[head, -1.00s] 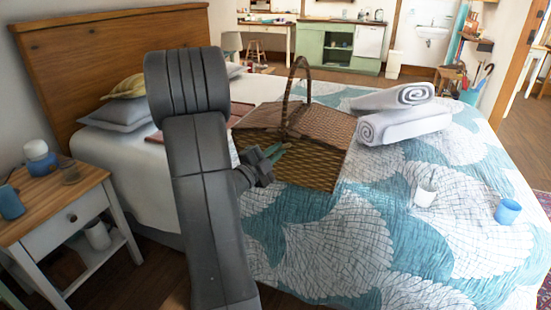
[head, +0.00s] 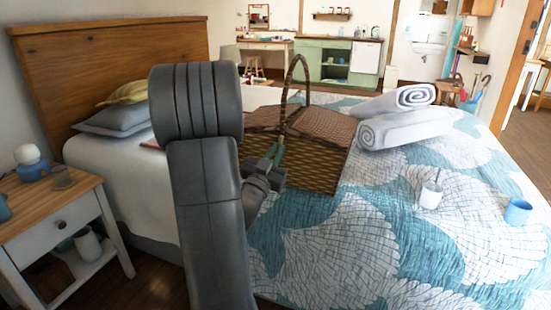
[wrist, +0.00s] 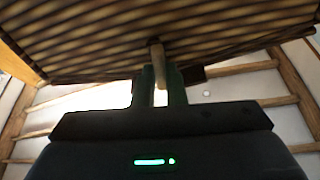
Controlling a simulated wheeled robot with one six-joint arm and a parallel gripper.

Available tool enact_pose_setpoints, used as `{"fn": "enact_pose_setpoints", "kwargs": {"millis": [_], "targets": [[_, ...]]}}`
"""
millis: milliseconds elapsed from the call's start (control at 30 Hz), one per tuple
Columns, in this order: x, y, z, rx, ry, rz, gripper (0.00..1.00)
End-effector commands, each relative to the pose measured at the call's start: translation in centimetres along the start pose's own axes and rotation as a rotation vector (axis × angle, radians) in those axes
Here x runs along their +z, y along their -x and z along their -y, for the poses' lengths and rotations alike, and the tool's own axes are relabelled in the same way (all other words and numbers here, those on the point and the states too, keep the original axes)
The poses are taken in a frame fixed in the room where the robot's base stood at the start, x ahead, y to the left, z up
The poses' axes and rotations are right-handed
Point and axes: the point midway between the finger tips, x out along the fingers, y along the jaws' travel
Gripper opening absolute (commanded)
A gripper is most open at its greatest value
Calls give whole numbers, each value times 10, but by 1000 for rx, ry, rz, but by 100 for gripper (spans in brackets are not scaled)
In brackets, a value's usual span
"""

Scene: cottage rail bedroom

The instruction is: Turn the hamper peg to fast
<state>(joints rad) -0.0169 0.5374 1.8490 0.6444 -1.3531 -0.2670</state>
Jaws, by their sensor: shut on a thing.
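The wicker hamper (head: 314,165) stands on the bed with its arched handle up and its woven lid (head: 265,116) down. My gripper (head: 275,154) is at the hamper's near left side, partly hidden by my arm. In the wrist view the wooden peg (wrist: 158,62) sticks out from the slatted wicker (wrist: 90,58) between my two green fingertips (wrist: 159,84). The fingers are shut on the peg, which looks roughly upright in that picture. Any mark showing the peg's fast position is not visible.
Rolled white towels (head: 405,128) lie right of the hamper. A nightstand (head: 45,222) is at the left. The near quilt is clear.

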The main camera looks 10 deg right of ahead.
Motion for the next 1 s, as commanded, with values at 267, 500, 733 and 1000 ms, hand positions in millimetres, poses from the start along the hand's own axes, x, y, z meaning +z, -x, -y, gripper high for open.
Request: {"fn": "enact_pose_setpoints", "kwargs": {"millis": [267, 500, 733, 1000], "targets": [[2, 1, -3, -52, 129, 4, 0], [2, 1, -3, -72, 175, 6, 0], [2, 1, -2, -75, 183, 7, 0], [2, 1, -2, -75, 182, 6, 22]]}}
